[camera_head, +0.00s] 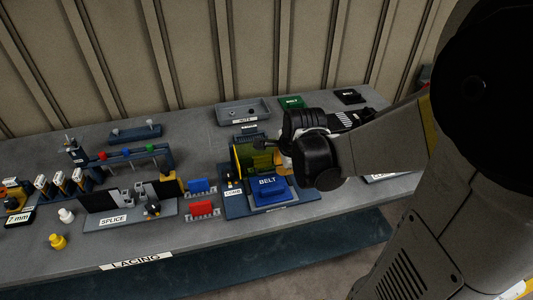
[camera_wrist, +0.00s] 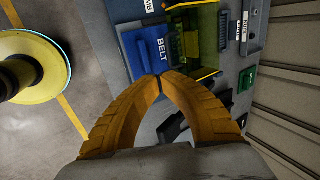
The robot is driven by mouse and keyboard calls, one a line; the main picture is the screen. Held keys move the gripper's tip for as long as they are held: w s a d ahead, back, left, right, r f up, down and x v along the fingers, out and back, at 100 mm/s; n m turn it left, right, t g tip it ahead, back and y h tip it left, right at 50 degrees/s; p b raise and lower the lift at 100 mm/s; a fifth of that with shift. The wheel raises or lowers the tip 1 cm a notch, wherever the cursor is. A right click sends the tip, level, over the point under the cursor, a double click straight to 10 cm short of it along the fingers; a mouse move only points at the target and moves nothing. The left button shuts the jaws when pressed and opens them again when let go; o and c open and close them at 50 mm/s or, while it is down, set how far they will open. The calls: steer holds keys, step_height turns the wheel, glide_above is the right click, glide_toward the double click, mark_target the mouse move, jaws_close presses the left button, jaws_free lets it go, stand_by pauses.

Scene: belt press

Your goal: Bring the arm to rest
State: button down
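My gripper (camera_wrist: 160,77) shows in the wrist view with its two yellow curved fingers meeting at the tips, and nothing shows between them. In that view the blue block marked BELT (camera_wrist: 148,52) lies beyond the fingertips. In the head view my arm reaches in from the right, and its wrist is above the bench just right of the blue BELT block (camera_head: 268,188). My fingers are mostly hidden behind the wrist there. I cannot tell the exact gap between the fingertips and the block.
The yellow-tinted guard (camera_head: 244,158) stands behind the block. The grey bench (camera_head: 225,228) carries the splice station (camera_head: 130,213), red combs (camera_head: 201,209) and a nuts tray (camera_head: 240,111). A green block (camera_head: 291,102) lies behind my wrist. Open floor (camera_wrist: 50,125) shows beside the bench.

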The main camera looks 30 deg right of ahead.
stand_by(0.4)
steer(key=s+a+r+n+t+b, duration=0.1)
steer(key=s+a+n+b, duration=0.2)
steer(key=n, duration=0.7)
steer(key=s+a+r+n+y+b, duration=0.1)
steer(key=s+a+n+b, duration=0.3)
steer(key=s+a+n, duration=0.3)
steer(key=a+n, duration=0.4)
steer(key=a, duration=0.1)
steer(key=shift+s+r+t, duration=0.2)
steer(key=shift+s+t, duration=0.2)
